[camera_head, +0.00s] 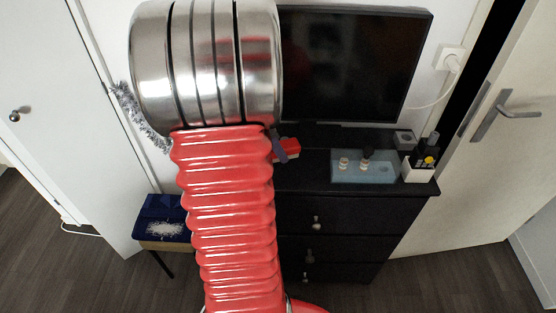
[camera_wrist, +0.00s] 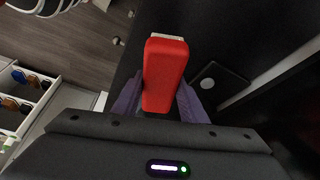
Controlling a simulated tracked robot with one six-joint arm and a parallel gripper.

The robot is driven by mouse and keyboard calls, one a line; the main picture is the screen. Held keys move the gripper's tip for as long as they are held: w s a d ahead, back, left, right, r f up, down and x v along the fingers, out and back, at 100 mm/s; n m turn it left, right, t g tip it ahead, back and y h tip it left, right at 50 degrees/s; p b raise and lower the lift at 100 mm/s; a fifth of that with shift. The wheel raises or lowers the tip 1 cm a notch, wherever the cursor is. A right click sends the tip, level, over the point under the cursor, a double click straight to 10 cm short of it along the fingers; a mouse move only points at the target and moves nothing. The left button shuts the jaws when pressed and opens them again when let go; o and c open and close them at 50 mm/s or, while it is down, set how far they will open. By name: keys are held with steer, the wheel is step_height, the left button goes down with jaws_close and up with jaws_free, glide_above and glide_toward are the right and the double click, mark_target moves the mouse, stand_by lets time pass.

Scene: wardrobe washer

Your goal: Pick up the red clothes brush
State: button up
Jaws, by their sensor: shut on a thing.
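The red clothes brush (camera_wrist: 165,75) is upright in the middle of the wrist view, between the two purple fingers of my gripper (camera_wrist: 156,100). The gripper is shut on it. A pale strip shows at the brush's far end. In the head view the red brush (camera_head: 289,150) shows just right of my arm, over the back of the black dresser, with a bit of my gripper (camera_head: 280,148) beside it. My arm hides most of the gripper there. I cannot tell whether the brush touches the dresser top.
The black dresser (camera_head: 345,215) carries a blue tray (camera_head: 350,178) with small bottles, and a white holder (camera_head: 417,170) at its right end. A black screen (camera_head: 355,65) stands behind. A small blue-topped table (camera_head: 160,208) is at left. A white door (camera_head: 510,130) is at right.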

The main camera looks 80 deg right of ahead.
mark_target(282, 172)
steer(key=shift+r, duration=1.65)
steer(key=o, duration=0.6)
steer(key=shift+c, duration=0.2)
steer(key=c, duration=0.4)
steer(key=shift+f, duration=0.15)
steer(key=shift+f, duration=5.1)
steer(key=o, duration=1)
